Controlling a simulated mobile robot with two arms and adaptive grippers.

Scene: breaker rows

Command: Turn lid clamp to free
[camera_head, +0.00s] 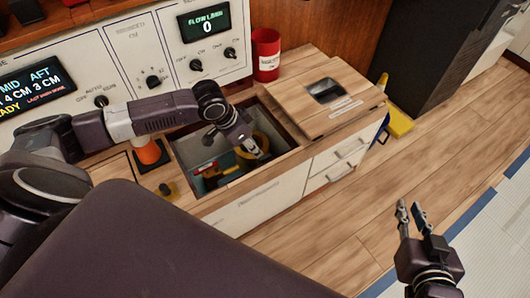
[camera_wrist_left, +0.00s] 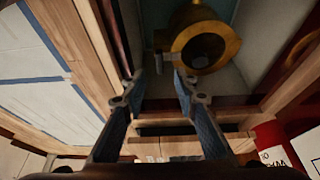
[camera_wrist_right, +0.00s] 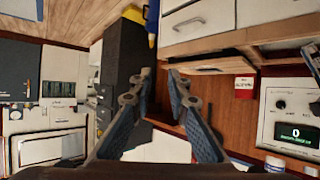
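An open compartment (camera_head: 288,160) is sunk in the wooden counter. Inside it are a brass ring-shaped fitting (camera_head: 262,139) and, to its left, a red and yellow part (camera_head: 210,170). I cannot tell which part is the lid clamp. In the left wrist view the brass fitting (camera_wrist_left: 232,45) has a round opening and lies just right of the fingers. My left gripper (camera_head: 250,150) reaches down into the compartment and partly hides the fitting; its fingers (camera_wrist_left: 159,78) are apart with nothing between them. My right gripper (camera_head: 411,205) is open and empty above the floor, at right.
A wooden lid with a dark recess (camera_head: 300,107) covers the counter right of the opening. A red can (camera_head: 266,56) stands behind. An orange cone-like object (camera_head: 147,152) and a black-and-yellow knob (camera_head: 168,189) are at left. Control panels line the back.

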